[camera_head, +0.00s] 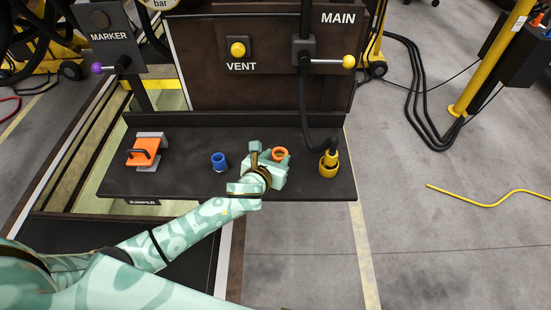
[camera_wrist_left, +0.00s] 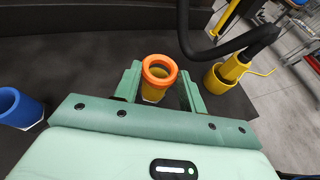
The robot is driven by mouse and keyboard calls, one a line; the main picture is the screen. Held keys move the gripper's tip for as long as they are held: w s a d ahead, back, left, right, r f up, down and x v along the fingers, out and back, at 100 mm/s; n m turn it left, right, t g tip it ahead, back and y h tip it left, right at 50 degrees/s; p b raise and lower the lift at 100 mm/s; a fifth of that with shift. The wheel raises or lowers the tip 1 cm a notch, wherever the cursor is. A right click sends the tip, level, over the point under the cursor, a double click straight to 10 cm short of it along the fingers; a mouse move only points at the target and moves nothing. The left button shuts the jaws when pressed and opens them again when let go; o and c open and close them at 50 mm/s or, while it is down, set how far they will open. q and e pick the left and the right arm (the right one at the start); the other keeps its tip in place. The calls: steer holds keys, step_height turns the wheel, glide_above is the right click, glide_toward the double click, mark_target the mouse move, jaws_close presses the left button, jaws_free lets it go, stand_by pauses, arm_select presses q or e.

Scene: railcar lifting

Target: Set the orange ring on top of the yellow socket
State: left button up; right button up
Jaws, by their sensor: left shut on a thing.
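The orange ring (camera_head: 281,153) is at my left gripper (camera_head: 268,154), over the black shelf. In the left wrist view, the ring (camera_wrist_left: 159,81) lies between the two green fingers (camera_wrist_left: 160,80), which are shut on it. Its opening faces up toward the camera. The yellow socket (camera_wrist_left: 153,94) shows directly beneath the ring. I cannot tell whether the ring rests on it or hovers just above. In the head view, my gripper hides the socket. My right gripper is in neither view.
A blue socket (camera_head: 218,161) stands left of my gripper. A yellow cup (camera_head: 328,168) with a black hose in it stands to the right. An orange-handled grey block (camera_head: 145,153) sits at the shelf's left. The MAIN and VENT panel (camera_head: 270,60) rises behind the shelf (camera_head: 190,183).

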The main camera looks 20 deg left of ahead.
arm_select(q)
steer(key=shift+f+b, duration=0.3)
steer(key=shift+f, duration=0.15)
steer(key=o, duration=0.9)
steer(key=shift+o, duration=0.2)
steer(key=shift+r, duration=0.1)
steer(key=shift+r+p, duration=0.3)
steer(key=shift+r, duration=0.05)
steer(key=p+v, duration=0.1)
steer(key=v, duration=1.1)
steer(key=shift+r, duration=0.1)
